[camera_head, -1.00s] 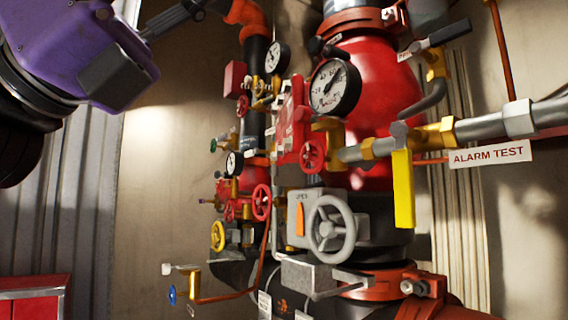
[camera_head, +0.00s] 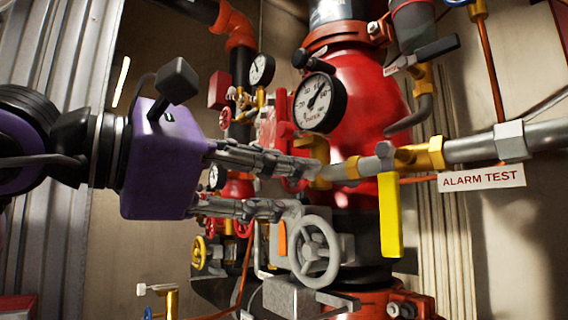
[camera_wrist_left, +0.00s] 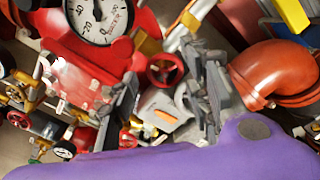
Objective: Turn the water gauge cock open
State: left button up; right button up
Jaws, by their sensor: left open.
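The big white-faced, black-rimmed gauge (camera_head: 319,102) is on the front of the red riser in the head view, and at the top of the left wrist view (camera_wrist_left: 98,18). A small black-ended fitting (camera_head: 301,59) is at its upper left. A red handwheel (camera_wrist_left: 165,70) lies below the gauge, mostly hidden by my fingers in the head view. I cannot tell which fitting is the water gauge cock. My left gripper (camera_head: 309,190) is open and empty, its fingers pointing right below the gauge. In the wrist view the red handwheel appears between the fingers; contact cannot be told.
A grey handwheel (camera_head: 315,251) is just below the fingertips. A yellow lever (camera_head: 390,215) hangs to their right, near the ALARM TEST sign (camera_head: 482,179). A smaller gauge (camera_head: 261,70) and several small valves crowd the left. The red riser (camera_head: 366,85) stands behind.

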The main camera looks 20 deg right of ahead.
pick_arm(q)
jog(key=shift+w+d, duration=0.2)
jog(key=shift+d, duration=0.45)
jog(key=c, duration=1)
jog(key=shift+r+n+p, duration=0.1)
jog(key=shift+n+p, duration=0.45)
jog(key=shift+n, duration=0.15)
jog(key=shift+c, duration=0.2)
jog(key=o, duration=0.8)
jog(key=shift+c, duration=0.2)
jog(key=shift+o, duration=1.4)
jog(key=shift+w, duration=0.1)
pick_arm(e)
jog(key=shift+s+r, duration=0.3)
jog(key=shift+s, duration=0.05)
